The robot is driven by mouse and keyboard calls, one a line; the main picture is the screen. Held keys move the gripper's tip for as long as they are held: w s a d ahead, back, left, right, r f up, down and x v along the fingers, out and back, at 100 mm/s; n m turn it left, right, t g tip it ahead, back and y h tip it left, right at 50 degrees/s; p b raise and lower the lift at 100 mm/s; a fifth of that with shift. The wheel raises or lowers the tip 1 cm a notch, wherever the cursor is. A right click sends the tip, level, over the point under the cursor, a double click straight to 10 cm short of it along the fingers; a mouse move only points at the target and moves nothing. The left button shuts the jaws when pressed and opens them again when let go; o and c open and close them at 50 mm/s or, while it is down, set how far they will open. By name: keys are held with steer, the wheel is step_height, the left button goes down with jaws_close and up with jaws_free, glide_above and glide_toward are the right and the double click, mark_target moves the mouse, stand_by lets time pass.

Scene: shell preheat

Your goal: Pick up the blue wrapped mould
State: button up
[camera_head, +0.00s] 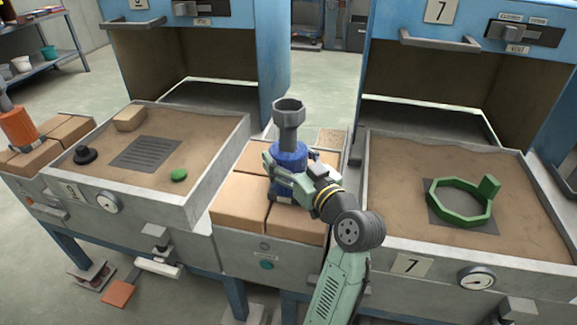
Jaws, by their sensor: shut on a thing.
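The blue wrapped mould (289,153) is at the middle of the head view, above the brick-topped stand between the two sand trays. It is upright, with a blue band around its body and a grey stem and cup (288,112) rising from its top. My gripper (284,172) is shut on the mould's blue body, coming in from the lower right. Its fingers hide part of the blue body. More blue shows below the fingers. I cannot tell whether the base touches the bricks.
The brick top (240,195) is under the mould. The left sand tray (220,140) has a black knob (85,154), a tan block (130,119) and a green piece (179,175). The right sand tray (400,150) has a green ring (432,205). Blue-fronted ovens stand behind both trays.

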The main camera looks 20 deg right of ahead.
steer(key=c, duration=0.8)
steer(key=shift+r, duration=0.1)
